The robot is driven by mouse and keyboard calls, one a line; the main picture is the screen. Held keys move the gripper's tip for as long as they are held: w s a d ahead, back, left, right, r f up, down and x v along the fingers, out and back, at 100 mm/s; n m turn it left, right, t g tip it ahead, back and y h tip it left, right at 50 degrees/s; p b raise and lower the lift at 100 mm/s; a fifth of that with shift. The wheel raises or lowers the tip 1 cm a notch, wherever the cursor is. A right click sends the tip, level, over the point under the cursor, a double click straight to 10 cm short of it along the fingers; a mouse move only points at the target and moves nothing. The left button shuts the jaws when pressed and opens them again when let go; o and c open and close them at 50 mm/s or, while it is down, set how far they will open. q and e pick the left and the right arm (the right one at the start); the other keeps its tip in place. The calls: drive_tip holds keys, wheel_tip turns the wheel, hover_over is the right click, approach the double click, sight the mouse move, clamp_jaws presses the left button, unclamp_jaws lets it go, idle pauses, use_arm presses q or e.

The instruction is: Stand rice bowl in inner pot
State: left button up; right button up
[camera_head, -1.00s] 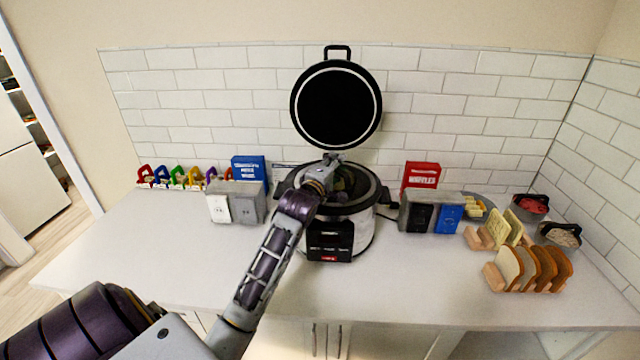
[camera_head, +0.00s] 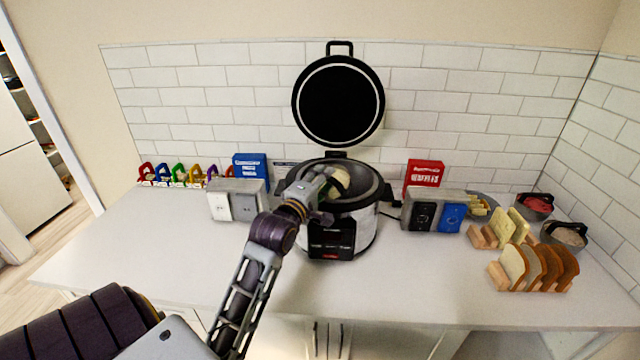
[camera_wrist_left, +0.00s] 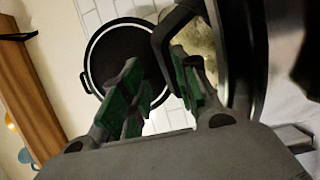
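The cooker (camera_head: 355,222) stands on the counter with its round black lid (camera_head: 338,101) raised. The dark inner pot (camera_head: 368,184) is open at the top. A bowl with pale, rice-like contents (camera_head: 336,178) shows at the pot mouth, partly hidden by my left gripper (camera_head: 325,185); it looks tilted. In the left wrist view, its pale contents (camera_wrist_left: 202,42) and a black curved handle (camera_wrist_left: 166,40) show close to the right finger. The left gripper (camera_wrist_left: 160,92) has its green-padded fingers apart, with a gap between them. Whether the bowl touches the pot floor is hidden.
A grey outlet block (camera_head: 238,202) and a blue box (camera_head: 250,168) stand left of the cooker. A red box (camera_head: 424,172) and another outlet block (camera_head: 432,213) stand right. Bread slices (camera_head: 540,264) and two handled bowls (camera_head: 564,236) are farther right. The front-left counter is clear.

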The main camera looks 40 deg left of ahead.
use_arm(q)
drive_tip(key=shift+s+d+r, duration=0.15)
drive_tip(key=shift+s, duration=0.5)
idle(0.5)
idle(0.7)
